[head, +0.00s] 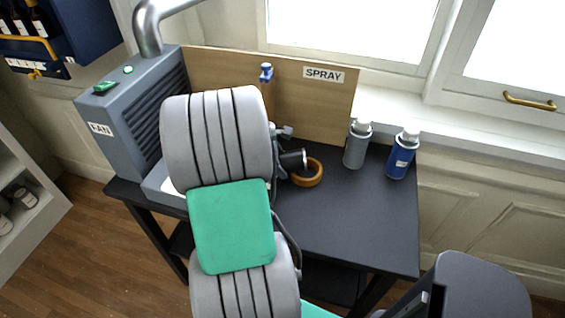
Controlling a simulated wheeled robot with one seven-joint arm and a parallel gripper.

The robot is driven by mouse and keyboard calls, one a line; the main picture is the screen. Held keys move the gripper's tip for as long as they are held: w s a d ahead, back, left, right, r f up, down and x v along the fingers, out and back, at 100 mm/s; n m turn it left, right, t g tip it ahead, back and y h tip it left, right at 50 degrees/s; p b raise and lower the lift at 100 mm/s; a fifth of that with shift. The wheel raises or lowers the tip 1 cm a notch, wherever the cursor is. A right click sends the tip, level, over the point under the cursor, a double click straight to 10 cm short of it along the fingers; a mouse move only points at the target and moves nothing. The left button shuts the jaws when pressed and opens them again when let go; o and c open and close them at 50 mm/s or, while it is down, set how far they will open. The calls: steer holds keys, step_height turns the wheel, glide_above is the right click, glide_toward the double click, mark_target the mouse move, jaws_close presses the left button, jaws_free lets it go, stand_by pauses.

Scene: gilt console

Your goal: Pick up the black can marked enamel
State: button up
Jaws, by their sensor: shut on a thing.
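My gripper (283,140) is over the black table, mostly hidden behind my own grey and green arm. A small dark cylinder (292,159) with a pale rim at its right end shows at the gripper, tilted on its side; it appears to be the black can held in the jaws. No enamel marking can be read from here. The jaws themselves are too small and covered to see clearly.
An orange-brown ring (307,174) lies just right of the gripper. A grey can (355,147) and a blue can (400,158) stand upright further right. A blue-topped item (267,73) is by the SPRAY board (325,105). The fan box (130,120) stands left. The table's front right (350,220) is clear.

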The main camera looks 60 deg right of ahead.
jaws_close()
stand_by(0.4)
